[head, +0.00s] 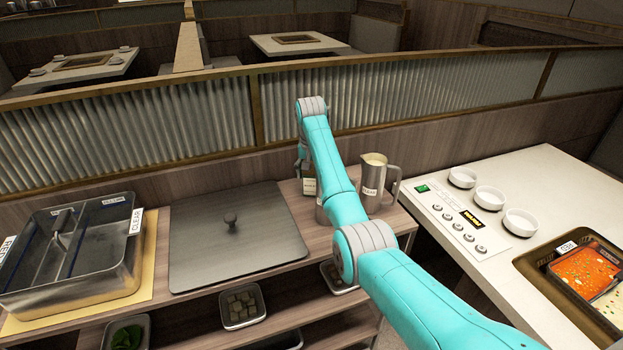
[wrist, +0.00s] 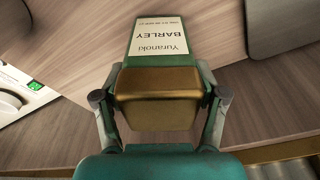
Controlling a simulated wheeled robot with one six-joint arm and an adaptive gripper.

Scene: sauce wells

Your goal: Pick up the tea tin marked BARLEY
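The tea tin marked BARLEY (wrist: 160,60) shows in the wrist view, with a pale label and a brass-coloured lid (wrist: 157,112). My gripper (wrist: 159,75) has one finger on each side of the tin, close below the lid, and no clear gap shows on either side. It looks shut on the tin. The tin's foot is hidden, so I cannot tell whether it touches the counter.
A metal pitcher (head: 378,182) stands close right of my arm. A flat metal lid with a knob (head: 235,255) lies left, beside a divided steel container (head: 75,285). At right, a white counter (head: 540,175) holds several white bowls (head: 489,198) and a tray of red food (head: 585,270).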

